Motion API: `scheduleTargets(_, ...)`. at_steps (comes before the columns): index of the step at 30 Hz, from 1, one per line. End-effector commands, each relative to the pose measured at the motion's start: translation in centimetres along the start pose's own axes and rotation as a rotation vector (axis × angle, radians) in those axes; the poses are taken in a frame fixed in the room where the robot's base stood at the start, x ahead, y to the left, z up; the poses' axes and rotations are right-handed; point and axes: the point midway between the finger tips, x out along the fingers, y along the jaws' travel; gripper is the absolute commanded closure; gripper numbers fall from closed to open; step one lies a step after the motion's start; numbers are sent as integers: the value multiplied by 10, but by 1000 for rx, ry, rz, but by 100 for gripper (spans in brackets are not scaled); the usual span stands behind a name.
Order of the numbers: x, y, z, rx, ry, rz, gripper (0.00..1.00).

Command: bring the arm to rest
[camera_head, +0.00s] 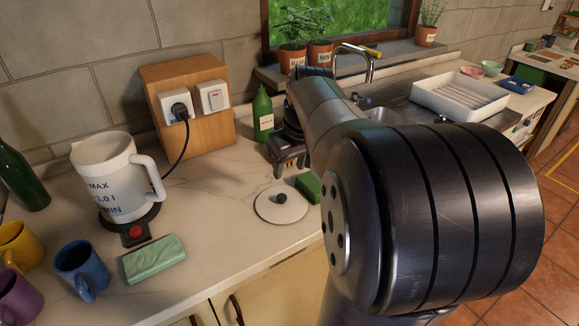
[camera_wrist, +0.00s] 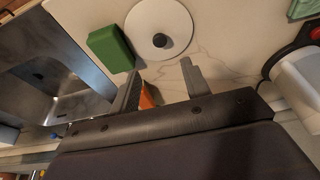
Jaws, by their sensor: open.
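My arm reaches across the right of the head view, and my gripper (camera_head: 289,168) is above the counter, behind the white lid. In the wrist view my gripper (camera_wrist: 163,82) has its two fingers apart with nothing held between them. The round white lid (camera_head: 268,208) with a dark knob lies flat on the counter; it also shows in the wrist view (camera_wrist: 180,22), beyond the fingertips and apart from them. A green block (camera_head: 308,188) lies beside the lid, partly hidden by my arm. An orange patch (camera_wrist: 147,98) shows by one finger; I cannot tell what it is.
A white jug (camera_head: 112,180) without a lid stands on a dark base at the left. Mugs (camera_head: 82,268), a pale green bar (camera_head: 154,259) and a green bottle (camera_head: 263,115) stand around. A sink and white tray (camera_head: 440,108) are at the right.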

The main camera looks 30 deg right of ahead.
Motion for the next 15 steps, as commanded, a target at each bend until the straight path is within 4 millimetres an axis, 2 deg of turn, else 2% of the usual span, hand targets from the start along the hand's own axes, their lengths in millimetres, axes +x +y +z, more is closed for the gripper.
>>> scheduleTargets(5,3,0,0,0,-1,-1,55)
scheduleTargets(8,11,0,0,0,-3,-2,55)
scheduleTargets(15,53,0,1,0,-5,-3,55)
